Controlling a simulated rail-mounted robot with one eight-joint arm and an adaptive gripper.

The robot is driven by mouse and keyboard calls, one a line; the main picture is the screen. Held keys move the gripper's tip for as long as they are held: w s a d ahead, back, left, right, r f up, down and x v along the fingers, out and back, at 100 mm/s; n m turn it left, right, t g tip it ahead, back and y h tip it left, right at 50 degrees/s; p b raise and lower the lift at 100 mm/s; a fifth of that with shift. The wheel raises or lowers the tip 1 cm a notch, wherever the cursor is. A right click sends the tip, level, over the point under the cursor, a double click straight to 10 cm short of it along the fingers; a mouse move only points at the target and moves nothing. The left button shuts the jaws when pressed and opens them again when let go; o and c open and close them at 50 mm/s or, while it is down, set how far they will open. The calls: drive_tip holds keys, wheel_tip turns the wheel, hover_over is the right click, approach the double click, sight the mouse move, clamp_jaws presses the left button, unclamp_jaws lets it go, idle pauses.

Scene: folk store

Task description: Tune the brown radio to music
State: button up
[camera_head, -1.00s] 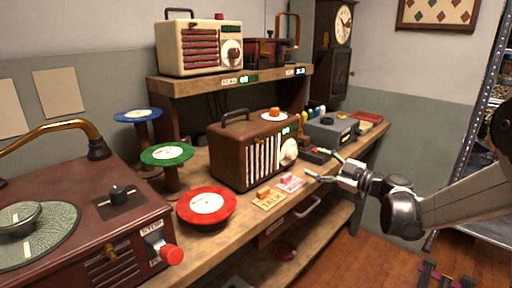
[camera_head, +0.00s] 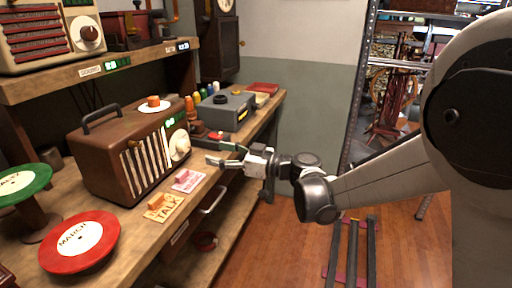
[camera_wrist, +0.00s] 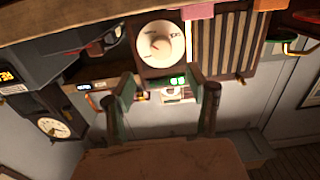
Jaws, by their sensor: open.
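The brown radio (camera_head: 125,160) stands upright on the wooden bench, with a slatted speaker front, a round cream dial (camera_head: 179,145) and a small lit green display (camera_head: 175,120). An orange knob on a white disc (camera_head: 153,103) sits on its top. My gripper (camera_head: 226,154) is open and empty, in front of and to the right of the dial, apart from it. In the wrist view the radio appears upside down; its dial (camera_wrist: 158,44) and green display (camera_wrist: 177,82) lie near my open fingers (camera_wrist: 166,92). The display's reading is too small to tell.
A TALK card (camera_head: 163,208) and a pink card (camera_head: 187,180) lie before the radio. A red MARCH disc (camera_head: 80,241) and green disc (camera_head: 22,181) stand left. A grey device (camera_head: 228,108) is behind right. A cream radio (camera_head: 50,40) is on the shelf above.

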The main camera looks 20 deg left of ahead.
sight(187, 147)
drive_tip(key=shift+s+a+p, duration=0.15)
drive_tip(key=shift+a+p, duration=0.25)
drive_tip(key=shift+a, duration=4.45)
drive_tip(key=shift+a, duration=0.2)
drive_tip(key=c, duration=0.8)
drive_tip(key=shift+o, duration=0.2)
